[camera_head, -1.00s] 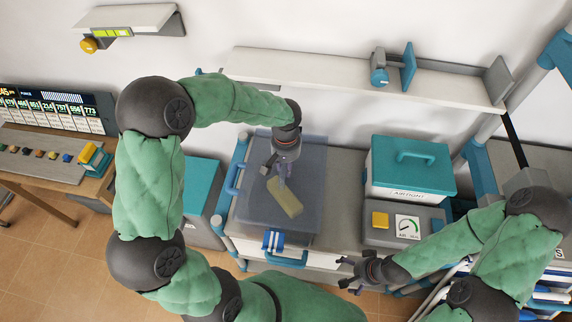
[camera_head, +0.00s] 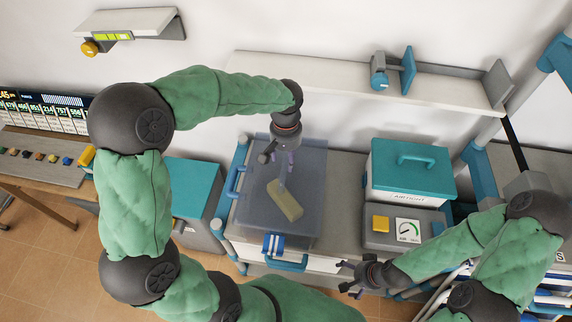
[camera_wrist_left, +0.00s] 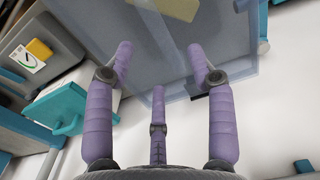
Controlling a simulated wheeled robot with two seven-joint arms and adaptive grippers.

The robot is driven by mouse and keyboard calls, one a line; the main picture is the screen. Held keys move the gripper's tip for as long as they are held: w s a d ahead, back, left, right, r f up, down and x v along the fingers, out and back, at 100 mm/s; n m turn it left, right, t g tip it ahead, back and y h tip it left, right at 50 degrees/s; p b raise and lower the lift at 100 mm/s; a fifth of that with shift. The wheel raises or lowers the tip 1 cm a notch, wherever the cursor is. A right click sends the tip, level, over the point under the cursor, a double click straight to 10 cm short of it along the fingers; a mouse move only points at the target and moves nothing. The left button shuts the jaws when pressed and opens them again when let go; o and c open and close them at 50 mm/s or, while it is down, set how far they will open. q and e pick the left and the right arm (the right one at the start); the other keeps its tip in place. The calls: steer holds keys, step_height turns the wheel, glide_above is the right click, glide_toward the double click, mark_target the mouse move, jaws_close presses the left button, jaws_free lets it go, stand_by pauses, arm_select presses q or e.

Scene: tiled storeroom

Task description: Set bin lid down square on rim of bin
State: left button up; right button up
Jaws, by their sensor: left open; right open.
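The bin (camera_head: 240,212) is a translucent blue-grey tub with blue handles, standing on the grey worktop at the centre of the head view. A flat, see-through sheet, seemingly the lid (camera_head: 305,165), covers its top; whether it sits square all round cannot be told. A yellowish block (camera_head: 285,200) shows in the bin area. My left gripper (camera_head: 283,170) is open and empty above the bin's back half, fingers pointing down. In the left wrist view its spread fingers (camera_wrist_left: 160,62) have the translucent panel (camera_wrist_left: 165,35) beyond them. My right gripper (camera_head: 350,280) is open and empty, front right of the bin.
A teal-lidded box (camera_head: 410,172) stands behind a grey gauge unit (camera_head: 378,238) right of the bin. A grey cabinet with a teal top (camera_head: 190,190) is at left. A white shelf (camera_head: 320,75) runs along the wall behind my left gripper.

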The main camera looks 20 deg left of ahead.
arm_select(q)
steer(key=shift+r, duration=2.5)
